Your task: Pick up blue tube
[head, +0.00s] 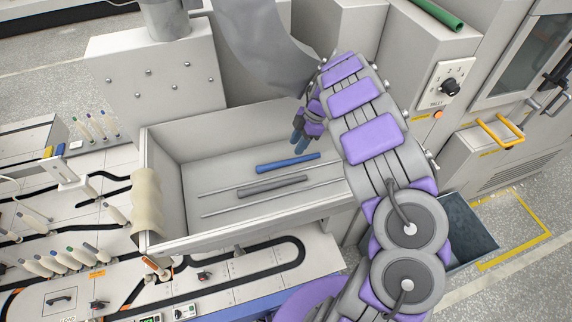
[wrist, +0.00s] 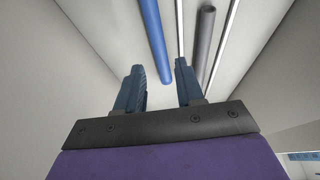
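The blue tube (head: 287,163) lies in the bobbin tray (head: 163,162), on its floor toward the back right. In the wrist view the blue tube (wrist: 155,38) lies beyond my fingertips, a little left of the middle. My gripper (head: 300,143) is above the right part of the tray, close to the blue tube's right end in the picture.
Thin metal rods (head: 225,191) run along the tray floor on both sides of the grey tube. The tray has raised walls, with a cream roll (head: 146,202) at its left edge. A green tube (head: 437,14) lies on the machine at upper right. The tray's left floor is clear.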

